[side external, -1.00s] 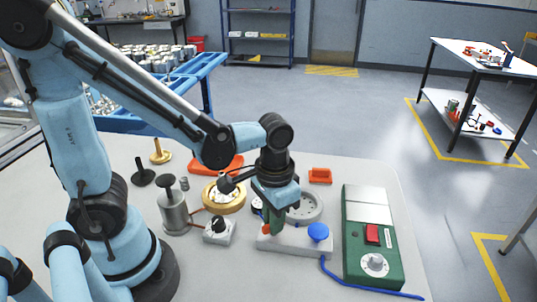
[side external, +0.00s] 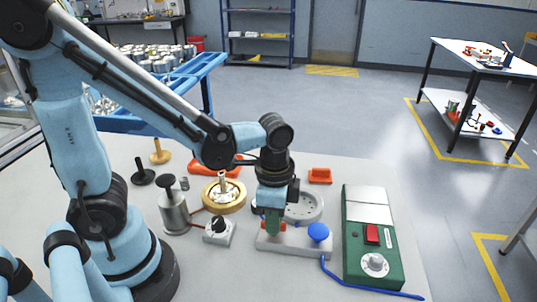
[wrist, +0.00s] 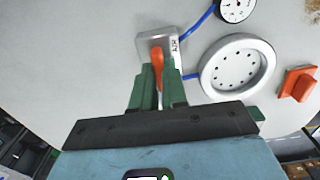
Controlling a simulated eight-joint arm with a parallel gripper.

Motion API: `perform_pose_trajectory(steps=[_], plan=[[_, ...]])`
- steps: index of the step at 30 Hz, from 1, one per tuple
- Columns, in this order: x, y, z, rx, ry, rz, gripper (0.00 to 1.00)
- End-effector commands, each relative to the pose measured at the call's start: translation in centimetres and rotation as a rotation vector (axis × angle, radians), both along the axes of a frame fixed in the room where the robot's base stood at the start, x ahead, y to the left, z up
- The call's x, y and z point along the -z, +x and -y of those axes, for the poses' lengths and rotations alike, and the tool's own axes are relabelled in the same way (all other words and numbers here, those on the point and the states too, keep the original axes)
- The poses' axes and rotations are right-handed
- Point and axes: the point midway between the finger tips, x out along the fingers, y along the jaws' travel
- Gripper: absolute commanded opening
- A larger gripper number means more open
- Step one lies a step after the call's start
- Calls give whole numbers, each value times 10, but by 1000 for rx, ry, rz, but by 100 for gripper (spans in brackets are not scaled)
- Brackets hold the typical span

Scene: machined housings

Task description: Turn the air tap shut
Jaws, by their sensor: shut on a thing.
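The air tap is a pale grey block (wrist: 152,40) marked "AIR" with an orange lever (wrist: 157,62) on top, seen at the top middle of the wrist view. My gripper (wrist: 158,80) has its green fingers on either side of the lever, shut on it. In the side external view my gripper (side external: 272,228) points down at the left part of a low grey base (side external: 295,246), and its fingers and body hide most of the tap there. The lever points toward my gripper in the wrist view.
A blue knob (side external: 318,232) sits on the grey base right of my gripper. A round grey flange (wrist: 237,66) and a dial gauge (wrist: 236,8) lie close by, with blue hose between. A green control box (side external: 370,240) stands right; an orange block (side external: 320,176) lies behind.

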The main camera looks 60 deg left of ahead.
Motion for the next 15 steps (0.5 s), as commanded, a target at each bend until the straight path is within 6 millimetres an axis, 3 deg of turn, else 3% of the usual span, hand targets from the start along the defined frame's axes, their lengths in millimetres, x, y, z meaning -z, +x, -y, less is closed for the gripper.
perform_pose_trajectory(steps=[15], plan=[[0,0,0,33,0,0,0]])
